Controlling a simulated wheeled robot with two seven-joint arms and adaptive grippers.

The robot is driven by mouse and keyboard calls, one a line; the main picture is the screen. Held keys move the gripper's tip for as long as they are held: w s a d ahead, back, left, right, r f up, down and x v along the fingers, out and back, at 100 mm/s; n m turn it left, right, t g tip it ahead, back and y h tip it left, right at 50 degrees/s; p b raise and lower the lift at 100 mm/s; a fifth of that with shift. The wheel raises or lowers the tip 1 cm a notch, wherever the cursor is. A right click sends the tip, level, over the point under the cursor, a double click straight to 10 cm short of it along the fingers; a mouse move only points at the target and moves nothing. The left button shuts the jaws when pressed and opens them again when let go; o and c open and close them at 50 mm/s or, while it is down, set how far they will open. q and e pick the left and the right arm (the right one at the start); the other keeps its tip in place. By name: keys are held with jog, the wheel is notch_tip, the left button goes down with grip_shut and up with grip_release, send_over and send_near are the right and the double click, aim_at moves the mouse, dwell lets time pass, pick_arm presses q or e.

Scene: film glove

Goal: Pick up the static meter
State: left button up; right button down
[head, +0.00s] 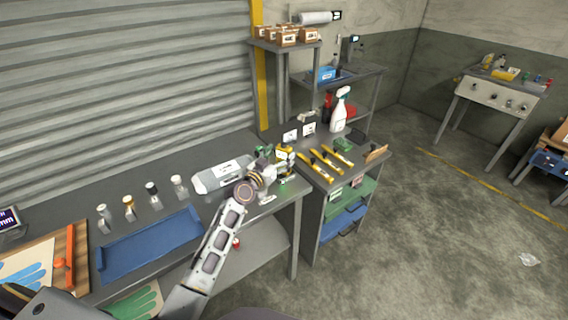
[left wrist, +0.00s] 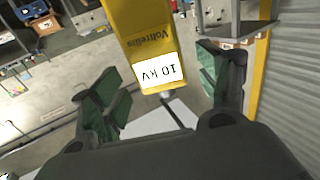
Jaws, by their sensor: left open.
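The static meter (left wrist: 136,24) is a yellow device with a white label reading "10 kV", which appears upside down in the left wrist view. In the head view the yellow meter (head: 286,152) stands near the right end of the grey workbench, partly hidden by my gripper. My left gripper (left wrist: 160,92) is open, with its green-padded fingers on either side of the meter's labelled end. Gaps show between the pads and the meter. In the head view my left gripper (head: 270,165) is right at the meter. My right gripper is not in view.
A grey-white roll (head: 221,175) lies on the bench just left of my gripper. Several small bottles (head: 152,191) and a blue tray (head: 150,245) are further left. A side cart holds yellow tools (head: 316,164) and a spray bottle (head: 339,112). The floor at right is mostly clear.

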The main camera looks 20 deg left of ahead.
aim_at(281, 149)
pick_arm(q)
jog(key=shift+x, duration=1.65)
grip_shut()
jog(key=shift+r, duration=0.1)
jog(key=shift+r+p, duration=0.35)
jog(key=shift+r, duration=0.4)
jog(key=shift+r+p, duration=0.3)
jog(key=shift+r, duration=3.85)
jog(key=shift+s+a+p, duration=0.15)
jog(key=shift+p, duration=0.45)
